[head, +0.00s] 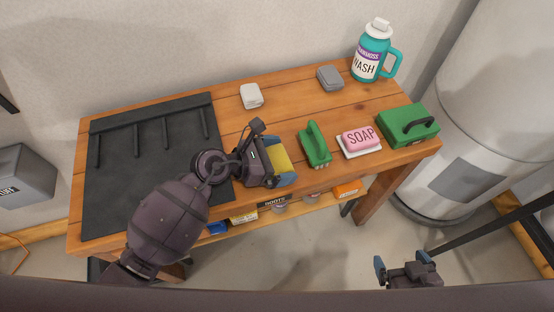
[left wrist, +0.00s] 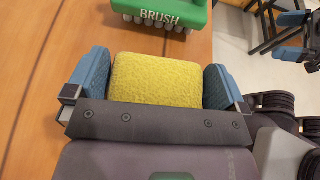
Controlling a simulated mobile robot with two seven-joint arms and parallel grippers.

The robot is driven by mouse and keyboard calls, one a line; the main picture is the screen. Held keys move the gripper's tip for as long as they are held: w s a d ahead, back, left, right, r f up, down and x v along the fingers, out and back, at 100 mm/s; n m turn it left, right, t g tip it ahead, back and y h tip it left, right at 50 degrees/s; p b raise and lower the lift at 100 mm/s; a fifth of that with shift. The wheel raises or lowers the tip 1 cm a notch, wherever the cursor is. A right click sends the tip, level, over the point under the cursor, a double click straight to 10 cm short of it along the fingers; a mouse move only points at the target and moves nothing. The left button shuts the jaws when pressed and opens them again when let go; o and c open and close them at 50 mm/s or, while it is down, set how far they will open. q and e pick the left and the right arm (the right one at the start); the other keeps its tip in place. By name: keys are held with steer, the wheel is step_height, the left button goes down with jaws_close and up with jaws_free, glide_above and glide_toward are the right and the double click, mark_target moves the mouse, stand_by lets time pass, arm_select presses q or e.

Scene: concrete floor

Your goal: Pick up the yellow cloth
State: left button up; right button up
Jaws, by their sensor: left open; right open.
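The yellow cloth (left wrist: 157,80) is a thick, sponge-like block on the wooden table. It also shows in the head view (head: 279,158), partly covered by my left gripper. My left gripper (head: 282,163) is open over the cloth, with one blue finger pad on each side of it. In the left wrist view narrow gaps show between the pads and the cloth; its near edge is hidden by the gripper body. My right gripper (head: 403,262) is open and empty, in front of the table and away from the cloth.
A green brush (head: 314,146) stands just right of the cloth, then pink soap (head: 359,138) on a white dish and a green box (head: 407,126). A teal wash bottle (head: 366,58) stands at the back right. A black ribbed mat (head: 140,145) covers the table's left side.

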arm_select(q)
steer(key=shift+c, duration=0.3)
steer(key=c, duration=0.6)
steer(key=shift+c, duration=0.2)
steer(key=shift+r, duration=0.15)
